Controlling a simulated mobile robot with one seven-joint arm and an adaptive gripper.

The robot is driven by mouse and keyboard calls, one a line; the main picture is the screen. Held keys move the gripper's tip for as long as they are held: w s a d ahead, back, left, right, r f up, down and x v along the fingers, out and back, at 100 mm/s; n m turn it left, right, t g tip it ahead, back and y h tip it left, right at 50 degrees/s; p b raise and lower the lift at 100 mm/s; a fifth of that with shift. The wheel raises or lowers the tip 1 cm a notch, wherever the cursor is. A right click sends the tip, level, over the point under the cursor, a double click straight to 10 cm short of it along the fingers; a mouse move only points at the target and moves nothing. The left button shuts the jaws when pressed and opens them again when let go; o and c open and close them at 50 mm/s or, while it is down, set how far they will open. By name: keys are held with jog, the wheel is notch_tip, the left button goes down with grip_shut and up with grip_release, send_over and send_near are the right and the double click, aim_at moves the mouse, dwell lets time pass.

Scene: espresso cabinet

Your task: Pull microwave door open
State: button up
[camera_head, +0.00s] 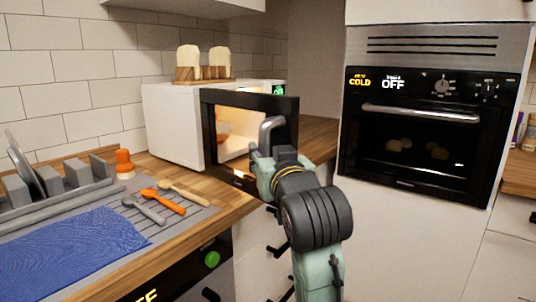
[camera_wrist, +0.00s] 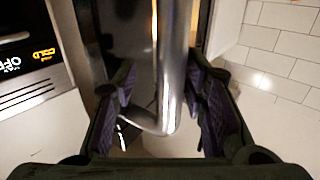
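The white microwave (camera_head: 172,125) stands on the counter. Its black-framed door (camera_head: 208,105) stands swung out from the body, and a warm light shows through its window. The metal handle (camera_head: 268,128) is on the door's right side. My gripper (camera_head: 272,155) is at this handle in the head view, and my own parts hide the handle's lower end. In the wrist view the upright handle bar (camera_wrist: 173,65) runs between my two fingers, close to the right finger, with a gap at the left one. The fingers are apart.
A wooden rack with bread (camera_head: 203,72) stands on top of the microwave. Spoons (camera_head: 163,200) lie on the grey drainboard, with an orange-topped shaker (camera_head: 124,163) behind. A built-in oven (camera_head: 425,135) stands to the right. Drawer handles (camera_head: 277,247) stick out below the counter.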

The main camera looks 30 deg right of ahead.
jog(key=v, duration=1.1)
jog(key=shift+s, duration=0.2)
jog(key=shift+w+a, duration=0.1)
